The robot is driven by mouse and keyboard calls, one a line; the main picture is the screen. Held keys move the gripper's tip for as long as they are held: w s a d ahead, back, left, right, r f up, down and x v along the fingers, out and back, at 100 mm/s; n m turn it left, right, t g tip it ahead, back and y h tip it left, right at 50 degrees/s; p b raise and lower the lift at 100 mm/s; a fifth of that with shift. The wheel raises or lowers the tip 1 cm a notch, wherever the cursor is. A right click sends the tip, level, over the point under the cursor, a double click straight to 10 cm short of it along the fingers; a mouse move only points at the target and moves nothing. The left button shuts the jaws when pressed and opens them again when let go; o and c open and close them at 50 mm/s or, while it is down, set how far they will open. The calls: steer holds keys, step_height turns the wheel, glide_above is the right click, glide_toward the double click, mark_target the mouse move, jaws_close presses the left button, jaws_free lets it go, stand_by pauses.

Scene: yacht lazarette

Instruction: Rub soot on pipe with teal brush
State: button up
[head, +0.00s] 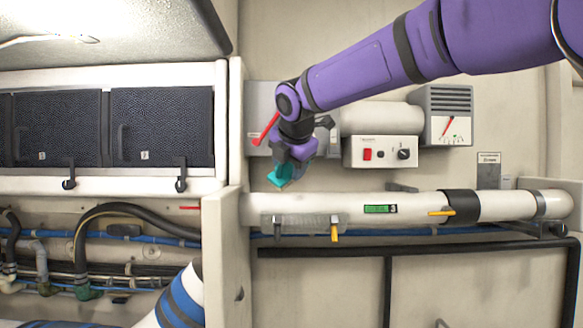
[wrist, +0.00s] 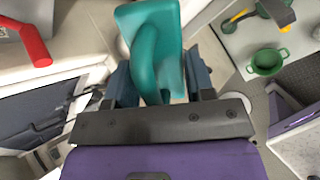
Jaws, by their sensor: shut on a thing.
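The teal brush (head: 280,176) is held in my gripper (head: 290,160), a short way above the left part of the white pipe (head: 300,205) in the head view. The wrist view shows the brush (wrist: 152,40) clamped between the two fingers of my gripper (wrist: 160,88), its flat block pointing away from the palm. A gap seems to show between brush and pipe, though contact is hard to judge. A black band (head: 460,206) wraps the pipe on the right; I cannot tell any soot patch apart from it.
A red lever (head: 266,128) stands just left of my gripper, and a control box (head: 380,151) to its right. A clear bracket with a yellow tab (head: 334,230) hangs at the pipe's front. A green pot (wrist: 267,61) shows in the wrist view.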

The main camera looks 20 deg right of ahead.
steer(key=shift+s+d+x, duration=0.1)
steer(key=shift+d+x, duration=0.05)
steer(key=shift+x, duration=1.25)
steer(key=shift+s+d+x, duration=0.1)
steer(key=shift+d+x, duration=0.1)
steer(key=shift+x, duration=1.2)
steer(key=shift+x, duration=1.05)
steer(key=shift+s+d+f, duration=0.15)
steer(key=shift+s+d, duration=0.05)
steer(key=shift+s+d, duration=0.35)
steer(key=shift+d, duration=0.5)
steer(key=shift+s+d, duration=0.3)
steer(key=shift+d, duration=0.6)
steer(key=shift+w, duration=0.1)
steer(key=shift+w+a+f, duration=0.1)
steer(key=shift+w+a, duration=0.1)
steer(key=shift+a, duration=0.4)
steer(key=shift+w+a+f, duration=0.1)
steer(key=shift+w+a, duration=0.1)
steer(key=shift+a, duration=0.45)
steer(key=shift+w+a, duration=0.25)
steer(key=shift+a, duration=0.35)
steer(key=shift+c, duration=0.6)
